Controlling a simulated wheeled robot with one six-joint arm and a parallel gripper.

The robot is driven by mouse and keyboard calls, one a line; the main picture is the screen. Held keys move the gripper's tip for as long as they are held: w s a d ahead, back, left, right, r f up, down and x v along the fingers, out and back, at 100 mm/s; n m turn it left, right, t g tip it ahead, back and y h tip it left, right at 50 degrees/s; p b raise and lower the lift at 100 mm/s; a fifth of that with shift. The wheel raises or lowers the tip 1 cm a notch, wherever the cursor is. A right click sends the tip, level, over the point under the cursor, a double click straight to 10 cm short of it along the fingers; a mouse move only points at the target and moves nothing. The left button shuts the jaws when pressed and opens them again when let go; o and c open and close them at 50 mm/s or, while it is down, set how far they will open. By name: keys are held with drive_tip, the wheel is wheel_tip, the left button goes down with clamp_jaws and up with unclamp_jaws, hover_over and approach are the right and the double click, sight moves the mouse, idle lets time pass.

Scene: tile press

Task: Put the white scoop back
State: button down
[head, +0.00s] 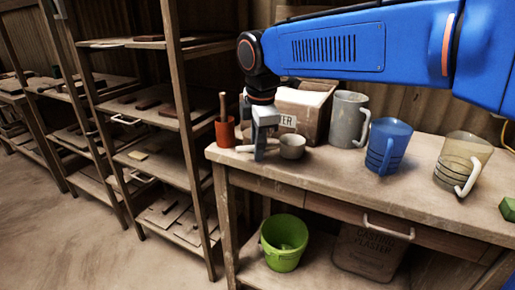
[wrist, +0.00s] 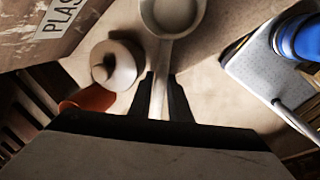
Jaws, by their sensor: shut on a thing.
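The white scoop (head: 292,147) is in my gripper (head: 261,152) at the left end of the workbench in the head view. Its round cup points right and its handle runs left through the jaws. In the wrist view the scoop's cup (wrist: 172,14) is at the top edge, partly cut off. Its pale handle (wrist: 158,85) lies between the two dark fingers of my gripper (wrist: 160,80), which are shut on it. The scoop is at or just above the bench top; I cannot tell whether it touches.
An orange pot (head: 225,132) with a wooden stick stands left of my gripper. A cardboard box (head: 300,110) is behind. A grey jug (head: 348,120), blue jug (head: 388,147) and clear jug (head: 462,160) stand to the right. A green bucket (head: 284,243) is below. Shelves are left.

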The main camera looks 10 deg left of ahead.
drive_tip(key=shift+f, duration=0.2)
drive_tip(key=c, duration=1.9)
unclamp_jaws()
drive_tip(key=v, duration=1.2)
drive_tip(key=shift+d, duration=0.1)
